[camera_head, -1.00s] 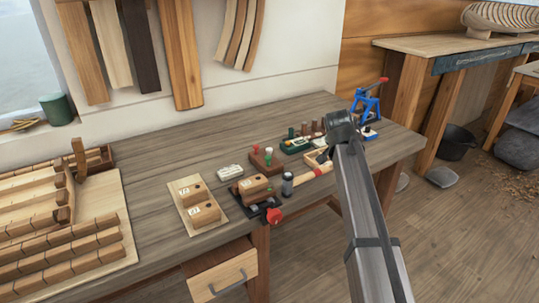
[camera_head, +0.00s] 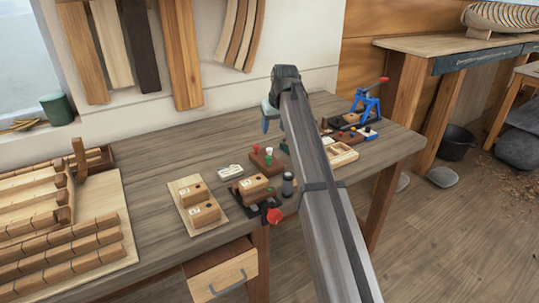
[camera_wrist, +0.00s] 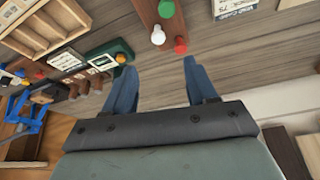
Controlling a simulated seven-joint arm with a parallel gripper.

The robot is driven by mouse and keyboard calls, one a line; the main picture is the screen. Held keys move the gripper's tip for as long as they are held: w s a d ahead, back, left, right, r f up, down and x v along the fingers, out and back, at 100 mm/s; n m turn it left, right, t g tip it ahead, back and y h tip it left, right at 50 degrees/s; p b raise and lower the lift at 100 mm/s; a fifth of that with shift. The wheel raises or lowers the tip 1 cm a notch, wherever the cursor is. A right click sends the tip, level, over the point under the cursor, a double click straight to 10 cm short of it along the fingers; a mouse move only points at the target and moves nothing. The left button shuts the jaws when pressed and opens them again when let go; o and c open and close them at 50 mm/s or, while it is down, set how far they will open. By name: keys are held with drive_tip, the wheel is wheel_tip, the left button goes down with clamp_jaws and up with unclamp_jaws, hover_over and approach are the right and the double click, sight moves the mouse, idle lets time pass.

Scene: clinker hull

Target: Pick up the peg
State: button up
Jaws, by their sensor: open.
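Several small coloured pegs stand at a brown wooden block (camera_head: 264,163) on the workbench. In the wrist view a green peg (camera_wrist: 166,9), a white peg (camera_wrist: 158,35) and a red peg (camera_wrist: 181,46) show at the block (camera_wrist: 145,12). I cannot tell which one the task means. My gripper (camera_wrist: 160,66) has its two blue fingers spread, with nothing between them. The white and red pegs appear just beyond the fingertips in the picture. In the head view my gripper (camera_head: 268,124) hangs above the bench behind the block, apart from it.
A dark green block (camera_wrist: 110,55) and an open wooden tray (camera_wrist: 40,25) lie beside the peg block. A blue stand (camera_head: 368,105) is at the bench's right end. A board with two wooden blocks (camera_head: 187,190) is to the left. The back of the bench (camera_head: 190,140) is bare.

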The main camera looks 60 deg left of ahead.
approach(270, 149)
drive_tip(key=x, duration=0.5)
drive_tip(key=shift+s+a, duration=0.15)
drive_tip(key=shift+s, duration=0.05)
drive_tip(key=shift+x, duration=2.6)
drive_tip(key=shift+w, duration=0.2)
clamp_jaws()
